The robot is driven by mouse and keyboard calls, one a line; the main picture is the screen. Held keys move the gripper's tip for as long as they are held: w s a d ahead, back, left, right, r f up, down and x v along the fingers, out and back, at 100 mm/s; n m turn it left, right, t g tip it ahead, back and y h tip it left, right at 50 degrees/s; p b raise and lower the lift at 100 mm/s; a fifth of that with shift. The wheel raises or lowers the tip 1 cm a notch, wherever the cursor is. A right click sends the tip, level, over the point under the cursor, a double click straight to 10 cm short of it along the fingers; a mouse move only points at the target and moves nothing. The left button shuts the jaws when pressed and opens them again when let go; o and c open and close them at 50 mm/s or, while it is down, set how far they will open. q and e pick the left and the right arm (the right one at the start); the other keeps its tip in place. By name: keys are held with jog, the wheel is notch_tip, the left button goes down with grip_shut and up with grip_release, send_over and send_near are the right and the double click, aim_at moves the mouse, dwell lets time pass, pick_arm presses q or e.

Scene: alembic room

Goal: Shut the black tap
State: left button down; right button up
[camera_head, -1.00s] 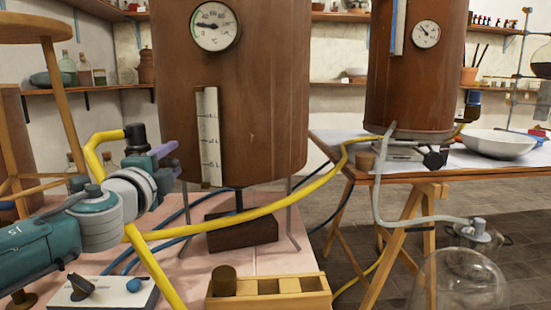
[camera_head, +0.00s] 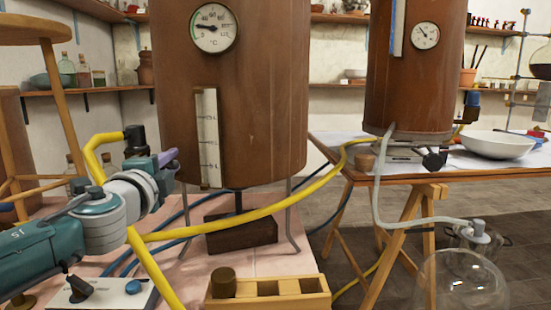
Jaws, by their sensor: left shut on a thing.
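A black elbow-shaped fitting (camera_head: 134,138), which looks like the black tap, stands at the left of the large copper-brown vessel (camera_head: 262,110). A yellow hose (camera_head: 92,158) runs from it. My left gripper (camera_head: 163,160) is just below and right of this fitting, close to the vessel's lower left side. It is shut on a part of the tap, mostly hidden behind the gripper. A purple piece shows at the fingertips. My right gripper is not in view.
A control box (camera_head: 105,295) with a black knob stands below my left arm. A wooden rack (camera_head: 268,292) is at the front. Blue hoses (camera_head: 185,220) pass under the vessel. A second vessel (camera_head: 412,70) stands on a table at the right. A glass dome (camera_head: 460,285) is front right.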

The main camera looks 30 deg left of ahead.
pick_arm(q)
jog(key=shift+w+n+g+y, duration=0.2)
jog(key=shift+n+g+y, duration=0.3)
jog(key=shift+n+y, duration=0.25)
jog(key=c, duration=0.8)
grip_release()
jog(key=shift+o, duration=0.2)
jog(key=shift+d, duration=0.1)
jog(key=shift+s+d, duration=0.15)
jog(key=shift+s, duration=0.15)
jog(key=p+v, duration=0.1)
jog(key=v, duration=0.8)
jog(key=shift+p, duration=0.35)
